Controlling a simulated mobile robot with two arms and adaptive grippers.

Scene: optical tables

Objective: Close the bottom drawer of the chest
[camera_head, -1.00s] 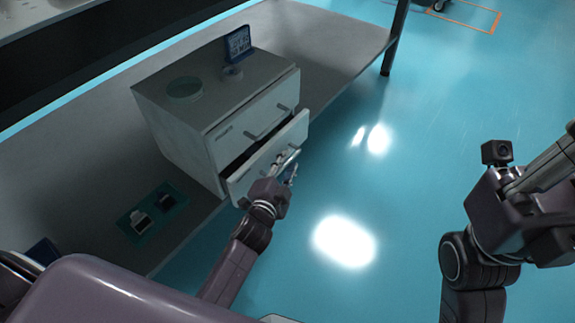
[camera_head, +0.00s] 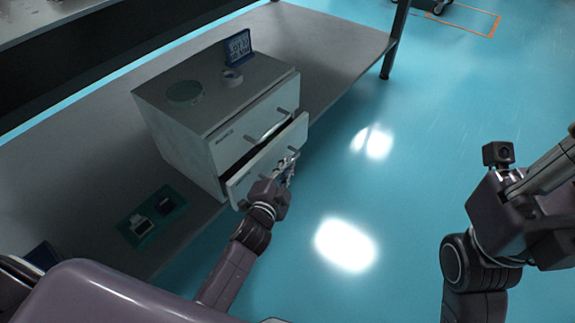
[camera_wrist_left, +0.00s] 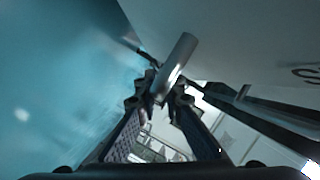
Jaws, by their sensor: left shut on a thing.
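The white chest (camera_head: 185,140) stands on the grey table with its front facing the open floor. Its bottom drawer (camera_head: 252,178) is pulled partway out, with a dark gap above its front. The top drawer (camera_head: 250,125) looks shut. My left gripper (camera_head: 287,165) is at the front of the bottom drawer. In the left wrist view the left gripper (camera_wrist_left: 165,98) has its fingers closed around a metal bar handle (camera_wrist_left: 178,62). My right arm is at the right of the head view, and its fingers are out of frame.
A green mat (camera_head: 135,222) with small items lies on the table (camera_head: 95,180) left of the chest. The blue floor right of it is clear.

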